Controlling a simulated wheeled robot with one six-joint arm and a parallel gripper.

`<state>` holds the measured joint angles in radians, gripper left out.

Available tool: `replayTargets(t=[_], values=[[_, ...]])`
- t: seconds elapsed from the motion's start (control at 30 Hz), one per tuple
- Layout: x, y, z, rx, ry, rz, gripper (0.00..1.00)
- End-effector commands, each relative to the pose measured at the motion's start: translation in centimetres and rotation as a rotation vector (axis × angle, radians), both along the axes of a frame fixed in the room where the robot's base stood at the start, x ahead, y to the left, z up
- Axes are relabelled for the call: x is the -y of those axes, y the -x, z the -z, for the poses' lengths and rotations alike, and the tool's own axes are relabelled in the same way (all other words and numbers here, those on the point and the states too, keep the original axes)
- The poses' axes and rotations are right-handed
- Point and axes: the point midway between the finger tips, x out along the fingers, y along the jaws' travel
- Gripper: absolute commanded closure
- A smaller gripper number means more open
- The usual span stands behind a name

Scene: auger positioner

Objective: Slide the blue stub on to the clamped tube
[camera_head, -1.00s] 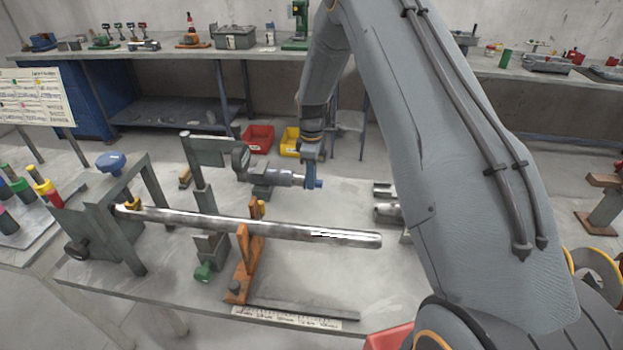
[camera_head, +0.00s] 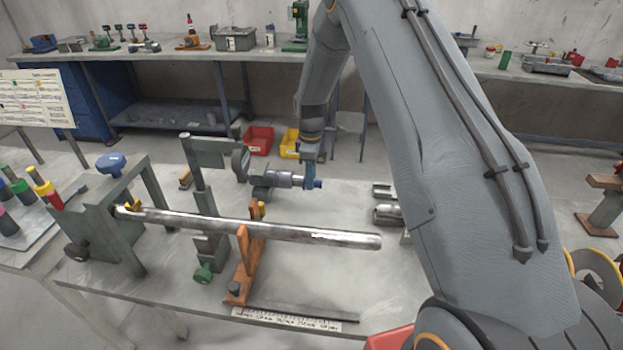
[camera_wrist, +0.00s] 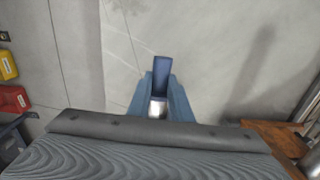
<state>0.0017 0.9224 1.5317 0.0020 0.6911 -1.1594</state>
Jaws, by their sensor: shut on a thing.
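The clamped tube (camera_head: 320,235) is a long silver tube lying nearly level across the bench. Its left end is in a grey clamp frame (camera_head: 95,225) with a blue knob. An orange stand (camera_head: 245,268) supports it near the middle, and its right end is free. My gripper (camera_head: 311,178) is behind the tube, apart from it, and shut on the blue stub (camera_head: 319,184). In the wrist view, my blue fingers (camera_wrist: 160,100) grip the stub (camera_wrist: 161,72), with a silver part between them. In the head view, I cannot tell whether the silver cylinder left of the gripper belongs to it.
A grey upright post (camera_head: 198,180) with a green knob stands beside the tube, left of the orange stand. Grey metal cylinders (camera_head: 386,214) lie beyond the tube's free end. Red (camera_head: 258,141) and yellow (camera_head: 290,142) bins are behind. The bench front right is mostly clear.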

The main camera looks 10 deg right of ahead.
Motion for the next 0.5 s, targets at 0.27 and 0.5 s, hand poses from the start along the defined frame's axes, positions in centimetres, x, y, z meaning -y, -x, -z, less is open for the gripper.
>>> replayTargets(t=[0.27,0.5], values=[[-0.6,-0.7,-0.4,0.012,-0.001,0.002,1.00],[-1.2,-1.0,-0.4,0.012,-0.001,0.002,1.00]])
